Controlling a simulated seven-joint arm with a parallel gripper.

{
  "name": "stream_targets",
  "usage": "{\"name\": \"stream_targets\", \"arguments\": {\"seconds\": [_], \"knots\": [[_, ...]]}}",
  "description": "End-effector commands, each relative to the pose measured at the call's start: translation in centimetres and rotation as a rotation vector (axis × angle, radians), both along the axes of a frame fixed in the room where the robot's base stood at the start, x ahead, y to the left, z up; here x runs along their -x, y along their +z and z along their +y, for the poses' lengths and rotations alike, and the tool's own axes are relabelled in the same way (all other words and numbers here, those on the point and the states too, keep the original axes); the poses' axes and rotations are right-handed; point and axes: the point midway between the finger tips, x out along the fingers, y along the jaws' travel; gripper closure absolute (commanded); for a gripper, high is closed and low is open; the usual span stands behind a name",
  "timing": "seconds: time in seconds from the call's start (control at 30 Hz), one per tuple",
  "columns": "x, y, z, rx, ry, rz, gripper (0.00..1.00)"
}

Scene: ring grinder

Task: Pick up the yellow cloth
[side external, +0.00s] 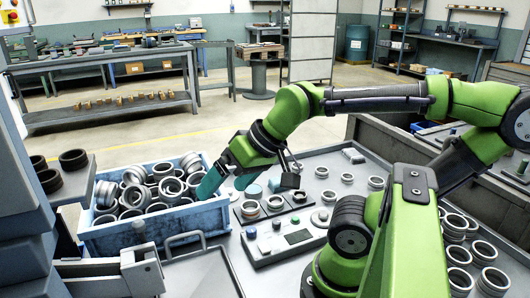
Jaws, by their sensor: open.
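I see no yellow cloth in the side external view; it may be hidden behind my arm or the bin. My gripper (227,184) points down, with its two teal fingers apart and nothing visible between them. It is at the right end of a blue bin (155,236) filled with metal rings. One finger overlaps the bin's right rim in the picture; I cannot tell whether it touches. Small teal blocks or pads (275,184) lie just right of the gripper.
A grey control box (285,240) with buttons stands in front of the gripper. Metal rings (376,183) stand on the grey worktable (335,160), more (458,252) at the right. Dark rings (74,159) sit at the left. An empty grey tray (205,275) lies in front.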

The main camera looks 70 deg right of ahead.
Motion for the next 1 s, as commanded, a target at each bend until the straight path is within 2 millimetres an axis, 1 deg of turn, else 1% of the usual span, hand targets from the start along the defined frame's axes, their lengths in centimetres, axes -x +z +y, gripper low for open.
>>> {"name": "stream_targets", "arguments": {"seconds": [0.17,0.23,0.27,0.3,0.37,0.47,0.5,0.57,0.6,0.67,0.7,0.77,0.8,0.87,0.9,1.0], "knots": [[0.0,0.0,0.0,-0.001,-0.001,0.0,0.0],[-0.1,-0.1,-0.4,0.0,-0.016,0.006,0.0],[-0.2,-0.4,-0.7,-0.001,-0.031,0.02,0.0],[-0.5,-1.0,-1.4,-0.004,-0.057,0.045,0.0],[-1.3,-1.5,-2.8,-0.011,-0.111,0.081,0.0],[-3.3,-2.0,-6.7,-0.023,-0.226,0.156,0.0],[-4.1,-2.2,-8.7,-0.025,-0.272,0.191,0.0],[-5.1,-2.6,-11.9,-0.026,-0.333,0.243,0.0],[-5.6,-2.9,-14.2,-0.025,-0.369,0.277,0.0],[-6.1,-3.5,-17.8,-0.024,-0.416,0.329,0.0],[-6.2,-4.1,-20.2,-0.023,-0.446,0.364,0.0],[-6.0,-4.9,-24.0,-0.02,-0.485,0.419,0.0],[-5.7,-5.6,-26.5,-0.02,-0.505,0.456,0.0],[-5.0,-6.6,-30.0,-0.017,-0.53,0.509,0.0],[-4.4,-7.2,-32.2,-0.015,-0.539,0.542,0.0],[-2.9,-8.4,-36.5,-0.008,-0.542,0.613,0.0]]}}
